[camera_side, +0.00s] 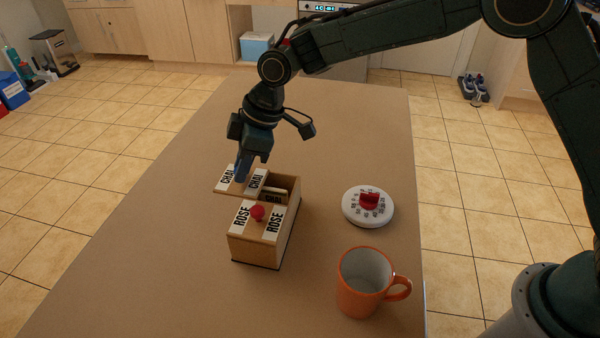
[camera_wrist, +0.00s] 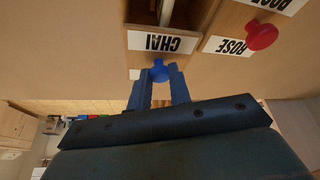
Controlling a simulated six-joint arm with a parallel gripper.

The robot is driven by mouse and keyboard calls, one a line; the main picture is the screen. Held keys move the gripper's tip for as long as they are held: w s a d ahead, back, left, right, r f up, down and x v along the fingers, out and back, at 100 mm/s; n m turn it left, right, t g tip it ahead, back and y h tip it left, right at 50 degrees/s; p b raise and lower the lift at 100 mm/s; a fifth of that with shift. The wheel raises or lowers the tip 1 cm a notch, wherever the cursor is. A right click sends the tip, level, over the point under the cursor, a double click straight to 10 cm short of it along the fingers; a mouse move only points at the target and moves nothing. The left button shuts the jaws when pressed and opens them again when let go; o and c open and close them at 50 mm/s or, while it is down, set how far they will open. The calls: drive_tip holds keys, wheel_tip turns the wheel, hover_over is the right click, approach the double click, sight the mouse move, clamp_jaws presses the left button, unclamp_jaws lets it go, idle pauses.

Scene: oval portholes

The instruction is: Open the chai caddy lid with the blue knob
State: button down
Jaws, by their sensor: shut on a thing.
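The wooden caddy (camera_side: 250,249) stands on the table. Its rear lid, the chai lid (camera_side: 235,188), is labelled CHAI and juts out past the caddy's left side, so part of the compartment beneath is uncovered. A packet labelled CHAI (camera_side: 273,197) shows inside. My gripper (camera_side: 242,174) is over this lid with its fingers shut on the blue knob (camera_wrist: 158,71), seen between them in the wrist view. The knob is mostly hidden in the side view. The front lid, the rose lid (camera_side: 243,221), has a red knob (camera_side: 258,212) and covers its compartment.
A white dial timer (camera_side: 353,214) with a red knob lies right of the caddy. An orange mug (camera_side: 358,297) stands at the front right. The table (camera_side: 150,240) left of the caddy is clear.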

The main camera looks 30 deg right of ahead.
drive_tip(key=shift+w+a, duration=0.4)
drive_tip(key=c, duration=1.3)
unclamp_jaws()
drive_tip(key=shift+d+r, duration=0.1)
drive_tip(key=v, duration=1.3)
drive_tip(key=shift+d+r, duration=0.15)
drive_tip(key=shift+r, duration=0.05)
